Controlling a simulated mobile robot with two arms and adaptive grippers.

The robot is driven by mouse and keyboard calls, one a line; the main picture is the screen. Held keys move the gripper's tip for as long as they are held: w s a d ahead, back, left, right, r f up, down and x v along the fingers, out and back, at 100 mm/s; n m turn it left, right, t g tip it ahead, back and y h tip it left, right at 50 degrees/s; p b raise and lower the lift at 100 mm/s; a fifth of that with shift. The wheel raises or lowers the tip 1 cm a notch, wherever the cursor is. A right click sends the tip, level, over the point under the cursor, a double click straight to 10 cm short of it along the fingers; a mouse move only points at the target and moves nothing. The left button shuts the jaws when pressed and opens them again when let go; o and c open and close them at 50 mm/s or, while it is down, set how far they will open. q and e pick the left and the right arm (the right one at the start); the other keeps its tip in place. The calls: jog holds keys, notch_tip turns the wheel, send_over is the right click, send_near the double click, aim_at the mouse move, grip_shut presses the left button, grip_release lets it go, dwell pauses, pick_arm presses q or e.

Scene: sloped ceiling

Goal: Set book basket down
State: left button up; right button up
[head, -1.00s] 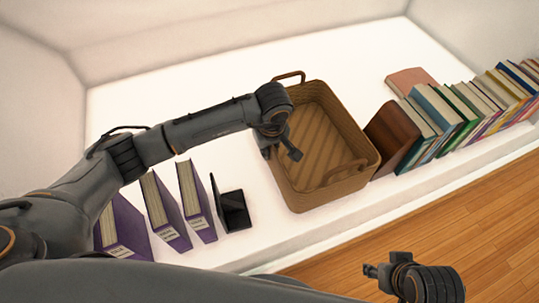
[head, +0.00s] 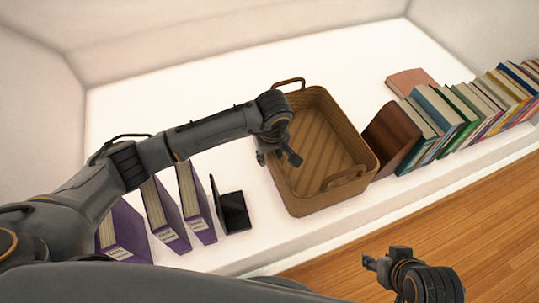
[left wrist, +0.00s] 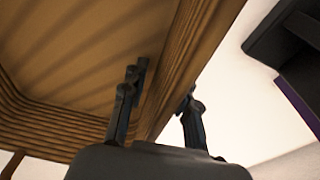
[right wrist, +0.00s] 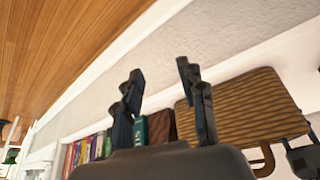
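The brown woven book basket (head: 355,195) stands on the white shelf with its two loop handles up, and it looks empty. My left gripper (head: 278,157) is at its left wall. In the left wrist view the fingers (left wrist: 162,90) stand apart on either side of the basket wall (left wrist: 168,85), one inside and one outside, with a gap showing. My right gripper (head: 375,264) is away from the basket, in front of the shelf. In the right wrist view its fingers (right wrist: 158,75) are spread and empty; the basket (right wrist: 240,110) shows beyond them.
A brown book (head: 393,138) leans close to the basket's right side, with a row of books (head: 470,105) beyond. Purple books (head: 165,215) and a black bookend (head: 233,211) stand to the left. The white shelf (head: 220,80) behind is clear.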

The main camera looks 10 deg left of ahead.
pick_arm(q)
jog(key=shift+r, duration=0.4)
notch_tip(320, 180, up, 3)
jog(key=shift+s+d+r+p, duration=0.1)
jog(key=shift+s+r+p, duration=0.1)
jog(key=shift+p, duration=0.4)
jog(key=r, duration=0.4)
jog(key=s+r+p, duration=0.1)
jog(key=r, duration=0.2)
jog(key=shift+d+r, duration=0.1)
jog(key=shift+d, duration=0.15)
jog(key=shift+s+r, duration=0.1)
jog(key=shift+r, duration=0.25)
pick_arm(e)
jog(key=shift+s+d+r+g, duration=0.15)
jog(key=shift+s+r+g, duration=0.2)
jog(key=shift+s, duration=0.2)
jog(key=shift+s+d+r+g, duration=0.15)
jog(key=shift+s+r+g, duration=0.1)
jog(key=shift+s+r, duration=0.25)
pick_arm(q)
jog(key=shift+d, duration=0.1)
pick_arm(e)
jog(key=shift+f, duration=0.1)
